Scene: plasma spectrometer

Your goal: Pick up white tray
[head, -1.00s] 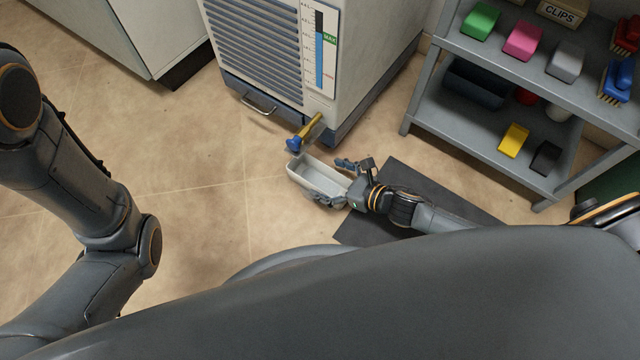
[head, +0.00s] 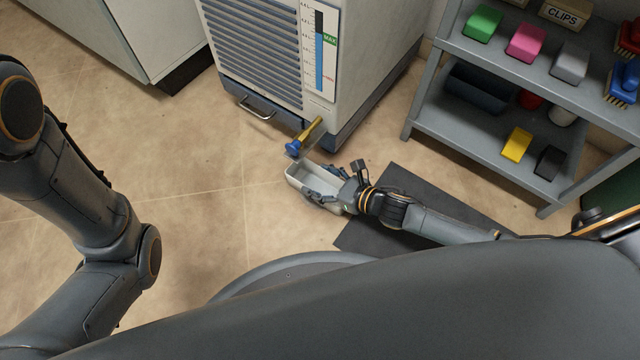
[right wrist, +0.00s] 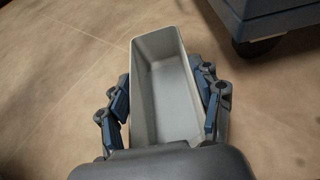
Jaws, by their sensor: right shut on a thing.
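The white tray (head: 299,172) is a long, open, empty box in front of the cabinet, just below the brass drain valve. My right gripper (head: 324,190) is shut on the tray near its end closest to my arm. In the right wrist view the tray (right wrist: 160,45) lies between the two fingers (right wrist: 165,108), one pressed on each long side wall. The near end of the tray is hidden by the gripper body. I cannot tell whether the tray touches the floor. My left arm shows at the left, but its gripper is out of the picture.
The brass valve (head: 312,131) with a blue end (head: 293,148) sticks out from the cabinet (head: 350,60) close above the tray. A dark mat (head: 390,245) lies under my right arm. A grey shelf (head: 480,130) with blocks and brushes stands at the right. Floor at the left is clear.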

